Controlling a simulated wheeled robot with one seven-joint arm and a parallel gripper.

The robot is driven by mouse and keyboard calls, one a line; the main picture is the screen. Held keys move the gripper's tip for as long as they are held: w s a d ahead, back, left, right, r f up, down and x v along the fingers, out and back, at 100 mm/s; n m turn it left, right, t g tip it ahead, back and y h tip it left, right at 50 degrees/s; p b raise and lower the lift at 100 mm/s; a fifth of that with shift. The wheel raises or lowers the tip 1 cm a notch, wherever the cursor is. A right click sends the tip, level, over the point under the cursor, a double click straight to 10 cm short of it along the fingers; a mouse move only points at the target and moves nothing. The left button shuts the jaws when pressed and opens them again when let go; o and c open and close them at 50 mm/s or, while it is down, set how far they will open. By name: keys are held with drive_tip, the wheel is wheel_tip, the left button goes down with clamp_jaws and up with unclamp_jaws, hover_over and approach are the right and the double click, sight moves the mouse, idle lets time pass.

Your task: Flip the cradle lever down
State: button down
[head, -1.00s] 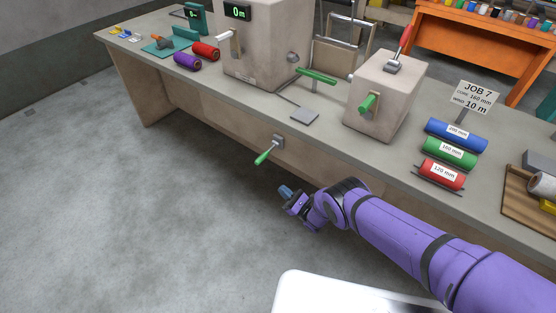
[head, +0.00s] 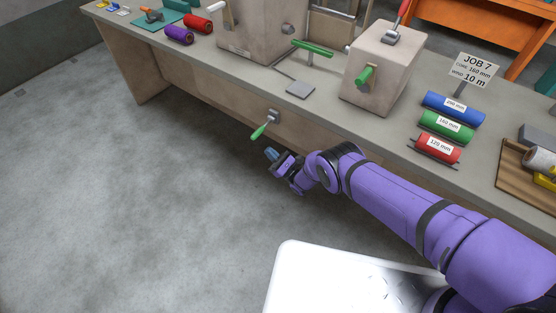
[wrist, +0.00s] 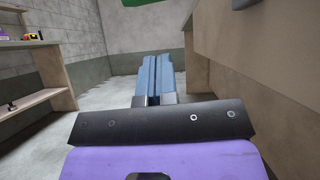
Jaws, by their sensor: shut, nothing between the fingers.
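A lever with a green handle (head: 259,131) sticks out from a grey mount (head: 273,116) on the front face of the bench; its handle slants down to the left. I take it to be the cradle lever, but no label shows. My gripper (head: 271,154) is just below and slightly right of the handle's end in the head view, apart from it in the picture. Its blue fingers are shut together and empty, as the wrist view (wrist: 152,76) also shows. A green piece (wrist: 135,2), likely the handle, is cut off at the top of the wrist view.
The bench (head: 200,95) runs along behind my gripper. On it are a beige box (head: 380,70) with a green knob, a green T-handle (head: 312,48), coloured rolls (head: 446,126) and a job sign (head: 475,70). The floor (head: 150,200) left of my gripper is clear.

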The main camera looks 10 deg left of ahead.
sight(262, 129)
wheel_tip(262, 129, up, 5)
drive_tip(key=a, duration=0.2)
drive_tip(key=shift+w+a+r, duration=0.2)
drive_tip(key=shift+w+a, duration=0.2)
idle(0.3)
